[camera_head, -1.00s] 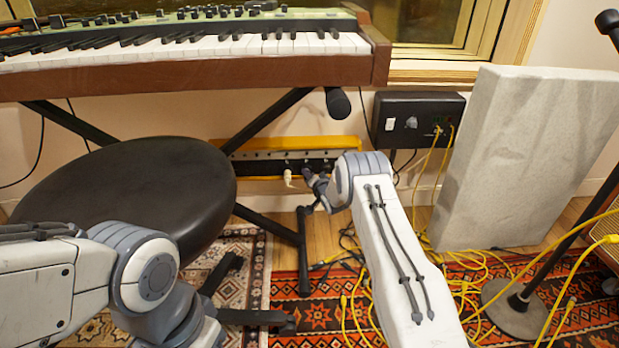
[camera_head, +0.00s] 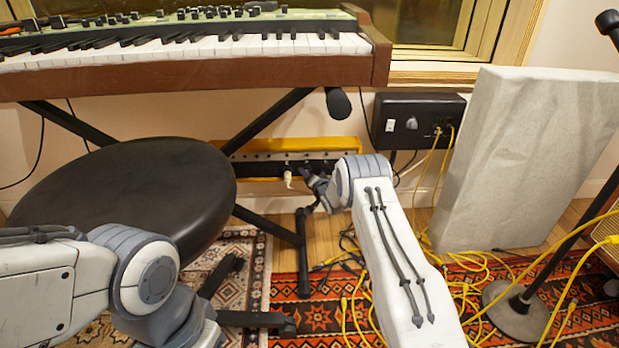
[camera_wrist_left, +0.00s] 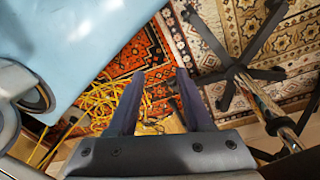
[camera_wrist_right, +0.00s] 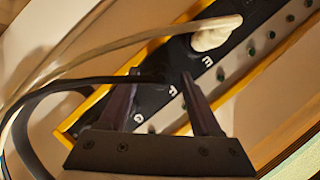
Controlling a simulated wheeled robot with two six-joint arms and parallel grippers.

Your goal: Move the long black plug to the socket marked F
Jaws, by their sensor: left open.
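A yellow-edged strip (camera_head: 262,158) with a row of sockets lies under the keyboard. In the right wrist view its black face (camera_wrist_right: 182,62) shows the letters E, F (camera_wrist_right: 172,90) and G. A black plug (camera_wrist_right: 153,76) with a black cable is between the fingertips at the strip, beside the F. Whether it is fully seated is hard to tell. My right gripper (camera_wrist_right: 160,76) has its fingers apart, one on each side of the plug; it also shows small in the head view (camera_head: 318,186). My left gripper (camera_wrist_left: 160,75) is open and empty above the rugs, hidden in the head view.
A white plug (camera_wrist_right: 214,36) with a pale cable sits in the strip beside the E. A black stool (camera_head: 130,195) stands at the left. A black wall box (camera_head: 415,120), a grey panel (camera_head: 520,160) and loose yellow cables (camera_head: 465,290) are at the right.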

